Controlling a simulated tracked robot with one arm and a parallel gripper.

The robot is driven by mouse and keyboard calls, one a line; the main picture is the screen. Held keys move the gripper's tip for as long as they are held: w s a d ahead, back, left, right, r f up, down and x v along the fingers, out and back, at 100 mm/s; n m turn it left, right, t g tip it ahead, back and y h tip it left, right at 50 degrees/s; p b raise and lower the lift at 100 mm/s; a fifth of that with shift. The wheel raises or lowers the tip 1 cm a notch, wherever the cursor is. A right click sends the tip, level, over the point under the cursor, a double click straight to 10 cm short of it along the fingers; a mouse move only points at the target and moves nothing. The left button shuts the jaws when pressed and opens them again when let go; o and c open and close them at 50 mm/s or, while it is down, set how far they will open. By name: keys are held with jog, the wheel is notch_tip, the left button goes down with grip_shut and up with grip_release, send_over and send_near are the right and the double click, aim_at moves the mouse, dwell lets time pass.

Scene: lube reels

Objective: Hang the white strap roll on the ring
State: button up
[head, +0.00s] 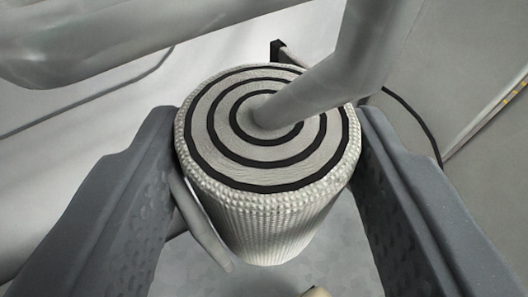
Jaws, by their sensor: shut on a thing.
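The white strap roll (275,215) is in the middle of the head view, with its ribbed side toward me and its top face marked by black concentric bands. My gripper (268,118) is shut on it, one dark grey finger on each side. A bent grey bar (370,45), which looks like part of the ring, comes down from the top right and ends at the centre of the roll's top face. I cannot tell for sure whether it goes into the roll's core. A thin curved grey piece (207,235) shows beside the roll's lower left.
A thick pale tube (130,45) crosses the upper left. A small black bracket (277,50) stands behind the roll. A dark cable (415,120) curves down at the right, in front of a grey wall panel (465,60). A small tan piece (316,292) shows at the bottom edge.

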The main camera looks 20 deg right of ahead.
aim_at(261, 251)
jog(key=shift+f, duration=1.55)
jog(key=o, duration=1.2)
jog(key=shift+b, duration=0.3)
jog(key=v, duration=1.3)
jog(key=shift+s+a+r, duration=0.1)
jog(key=shift+s, duration=0.2)
